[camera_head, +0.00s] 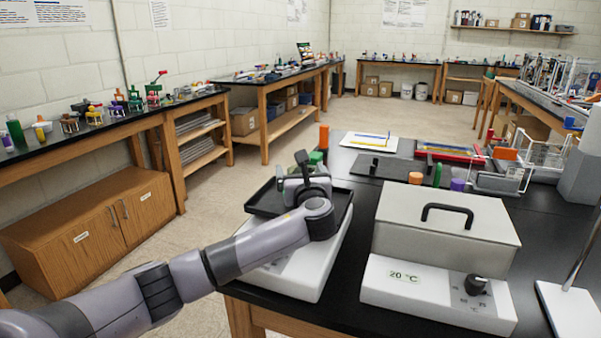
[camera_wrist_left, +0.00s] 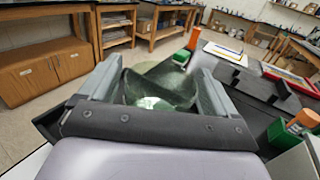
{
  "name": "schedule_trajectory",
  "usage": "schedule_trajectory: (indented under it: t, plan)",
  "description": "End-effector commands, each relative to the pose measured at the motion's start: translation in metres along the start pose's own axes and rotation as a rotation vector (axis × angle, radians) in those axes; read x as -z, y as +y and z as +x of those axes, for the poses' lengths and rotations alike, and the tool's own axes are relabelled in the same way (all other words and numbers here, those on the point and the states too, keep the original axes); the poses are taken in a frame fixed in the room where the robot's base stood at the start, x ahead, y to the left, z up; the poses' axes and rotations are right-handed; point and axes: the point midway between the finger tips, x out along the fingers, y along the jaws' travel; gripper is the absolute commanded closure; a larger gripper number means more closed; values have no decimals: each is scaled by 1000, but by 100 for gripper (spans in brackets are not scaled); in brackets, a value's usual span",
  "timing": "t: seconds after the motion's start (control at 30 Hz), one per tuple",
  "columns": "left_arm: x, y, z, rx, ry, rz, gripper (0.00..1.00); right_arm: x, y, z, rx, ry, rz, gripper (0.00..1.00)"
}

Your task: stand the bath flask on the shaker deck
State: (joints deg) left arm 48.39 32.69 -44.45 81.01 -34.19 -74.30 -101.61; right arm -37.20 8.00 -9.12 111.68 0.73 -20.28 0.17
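My left gripper (camera_head: 303,180) is over the black shaker deck (camera_head: 262,200), a shallow tray on a white shaker base. In the left wrist view, my gripper (camera_wrist_left: 158,85) has a dark green, see-through glass vessel, the bath flask (camera_wrist_left: 160,92), between its two fingers, which seem to press on its sides. A pale patch shows low on the glass. In the head view the gripper hides most of the flask. The deck's rim also shows in the left wrist view (camera_wrist_left: 50,122). I cannot tell whether the flask's base touches the deck. My right gripper is not in view.
A grey lidded bath (camera_head: 445,225) with a black handle and a 20 °C label stands right of the shaker. A green and orange object (camera_head: 323,138) stands just behind the deck. A stand (camera_head: 568,305) is at the right. Racks and small items fill the bench's back.

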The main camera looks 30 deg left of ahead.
Motion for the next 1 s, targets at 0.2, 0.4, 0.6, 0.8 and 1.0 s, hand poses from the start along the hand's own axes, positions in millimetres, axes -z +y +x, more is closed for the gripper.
schedule_trajectory:
  t: [0.2, 0.4, 0.6, 0.8, 1.0]
  plan:
    - [-1, 0, 0, 0, -1, -1, 9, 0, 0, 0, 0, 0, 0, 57]
    - [-2, -1, -10, 2, 0, 0, 9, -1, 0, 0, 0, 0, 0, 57]
    - [-2, -1, -42, 5, 0, -2, 9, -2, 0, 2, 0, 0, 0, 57]
    - [-2, -1, -79, 4, 1, -2, 9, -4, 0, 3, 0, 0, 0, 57]
    - [-2, -1, -108, 3, 0, -1, 9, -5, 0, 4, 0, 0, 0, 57]
